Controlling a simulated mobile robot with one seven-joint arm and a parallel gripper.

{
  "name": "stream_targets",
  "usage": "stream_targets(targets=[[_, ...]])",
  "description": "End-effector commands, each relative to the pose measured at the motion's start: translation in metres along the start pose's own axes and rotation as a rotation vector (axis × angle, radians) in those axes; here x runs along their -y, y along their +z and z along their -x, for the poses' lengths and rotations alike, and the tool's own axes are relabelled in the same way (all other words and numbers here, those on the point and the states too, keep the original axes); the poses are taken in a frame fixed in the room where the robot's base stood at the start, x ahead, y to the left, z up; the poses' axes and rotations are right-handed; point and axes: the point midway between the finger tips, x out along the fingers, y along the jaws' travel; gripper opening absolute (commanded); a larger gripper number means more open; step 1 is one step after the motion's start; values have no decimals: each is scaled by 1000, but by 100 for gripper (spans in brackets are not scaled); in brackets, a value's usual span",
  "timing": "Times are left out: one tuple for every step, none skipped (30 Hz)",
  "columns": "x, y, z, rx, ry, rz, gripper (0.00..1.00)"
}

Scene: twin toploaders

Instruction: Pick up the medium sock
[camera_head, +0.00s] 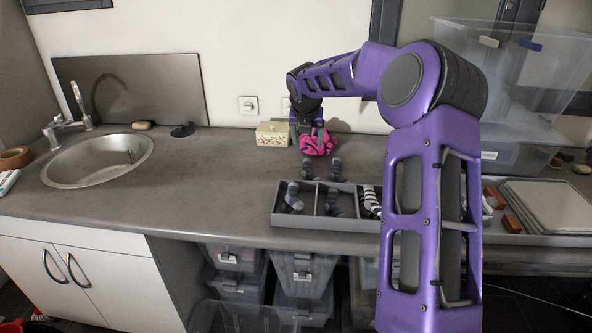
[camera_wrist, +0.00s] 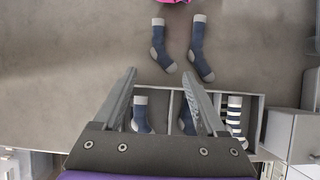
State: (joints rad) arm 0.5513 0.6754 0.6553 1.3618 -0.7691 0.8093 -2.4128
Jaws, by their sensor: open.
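Two loose blue-grey socks with pale toes and cuffs lie on the counter behind the divided tray: a left one (camera_wrist: 159,46) and a slightly longer-looking right one (camera_wrist: 199,48). In the head view they are the left sock (camera_head: 308,168) and the right sock (camera_head: 337,169). The tray (camera_head: 275,213) holds a blue-grey sock (camera_head: 292,197) at left, another (camera_head: 333,203) in the middle and a striped sock (camera_wrist: 235,115) at right. I cannot tell which is medium. My gripper (camera_wrist: 160,76) is open and empty, above the counter; its fingers partly cover the tray.
A pink-and-black bundle (camera_head: 318,142) and a cream box (camera_head: 272,134) stand near the wall behind the socks. A sink (camera_head: 75,170) is at left. Clear plastic bins (camera_head: 520,140) and a pale board (camera_head: 548,205) are at right. The counter left of the tray is clear.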

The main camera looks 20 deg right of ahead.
Motion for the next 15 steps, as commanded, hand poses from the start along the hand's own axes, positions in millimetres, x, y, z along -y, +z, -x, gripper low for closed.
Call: stream_targets(targets=[[2,-2,-5,-7,-1,11,74],[2,-2,-8,-8,-1,15,74],[2,-3,-14,-9,-1,18,74],[1,-3,-19,-9,-1,18,74],[1,-4,-25,-11,-1,16,74],[1,-4,-34,-10,-1,16,74],[1,-3,-41,-10,-1,15,74],[1,-3,-47,-10,0,14,74],[1,-4,-57,-10,0,15,74],[1,-3,-63,-8,0,15,74],[1,-4,-70,-9,0,15,74],[0,-4,-78,-9,0,14,74],[1,-3,-85,-9,0,14,74],[1,-3,-90,-8,0,14,74],[1,-3,-98,-8,0,13,74]])
